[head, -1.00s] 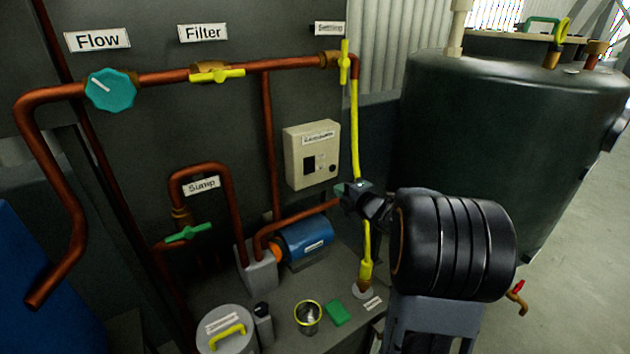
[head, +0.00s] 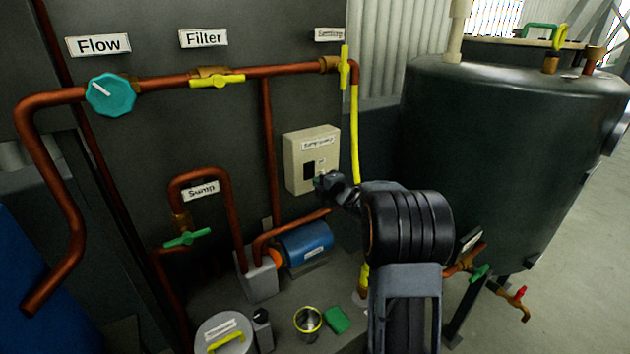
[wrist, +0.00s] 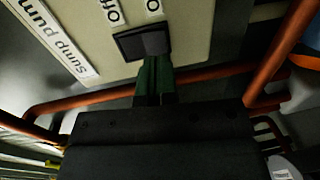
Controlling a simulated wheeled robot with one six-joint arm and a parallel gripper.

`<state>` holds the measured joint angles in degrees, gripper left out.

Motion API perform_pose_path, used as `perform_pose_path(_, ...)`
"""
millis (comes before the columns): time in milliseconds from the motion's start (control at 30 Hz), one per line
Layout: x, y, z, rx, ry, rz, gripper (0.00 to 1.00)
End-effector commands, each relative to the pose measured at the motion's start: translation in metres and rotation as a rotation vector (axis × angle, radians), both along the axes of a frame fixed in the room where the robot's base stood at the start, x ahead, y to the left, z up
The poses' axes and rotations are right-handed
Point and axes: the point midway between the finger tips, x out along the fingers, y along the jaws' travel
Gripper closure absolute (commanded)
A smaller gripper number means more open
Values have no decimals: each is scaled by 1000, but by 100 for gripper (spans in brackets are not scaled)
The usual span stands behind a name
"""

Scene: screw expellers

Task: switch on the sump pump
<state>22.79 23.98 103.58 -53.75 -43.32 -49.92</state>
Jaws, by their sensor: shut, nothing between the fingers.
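The sump pump switch box (head: 296,156) is a cream box on the dark panel, with a white label (head: 317,143) and a dark switch (head: 309,170). My gripper (head: 320,182) is at the box's lower right front, shut and empty. In the wrist view the label (wrist: 52,40) reads "Sump pump", and small on/off labels sit by the black switch (wrist: 135,42). My green fingertips (wrist: 154,62) lie at the switch's edge; I cannot tell whether they touch it. The switch's position is unclear. The blue pump motor (head: 305,241) stands below the box.
Copper pipes (head: 267,150) run over the panel, with a yellow filter valve (head: 217,81), a teal flow knob (head: 110,95) and a green sump valve (head: 187,238). A grey lidded pot (head: 224,335) and a green sponge (head: 337,319) are on the bench. A dark tank (head: 500,150) stands at right.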

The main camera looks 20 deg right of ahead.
Motion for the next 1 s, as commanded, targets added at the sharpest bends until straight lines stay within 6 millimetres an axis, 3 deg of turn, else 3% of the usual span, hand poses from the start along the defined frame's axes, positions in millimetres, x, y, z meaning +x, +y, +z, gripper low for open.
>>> perform_pose_path(300, 27, 5, -3, 0, 0, 0, 100)
perform_pose_path(767, 29, 5, -4, 0, -1, -1, 100)
perform_pose_path(933, 33, 6, -14, 7, -42, -1, 100)
perform_pose_path(1000, 33, 6, -5, 7, -37, -1, 100)
